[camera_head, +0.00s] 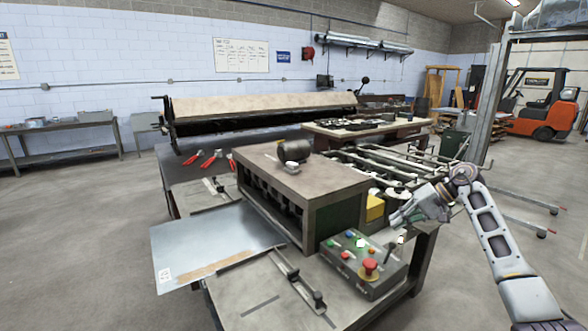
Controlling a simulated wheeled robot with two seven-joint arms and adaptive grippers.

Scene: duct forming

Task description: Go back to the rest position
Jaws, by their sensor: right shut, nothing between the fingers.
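My right arm comes in from the lower right. Its gripper (403,217) is shut and empty, above and just right of the control box (363,264) on the machine table. The box has coloured buttons and a red emergency stop knob (369,267). I cannot tell how far the gripper is above the box; no contact is clear. My left gripper is not in view.
A metal sheet (213,244) lies at the machine's left front. The forming machine (304,187) stands in the middle, with a long bending brake (262,105) behind it. An orange forklift (540,110) is far right. Open floor (70,240) lies left.

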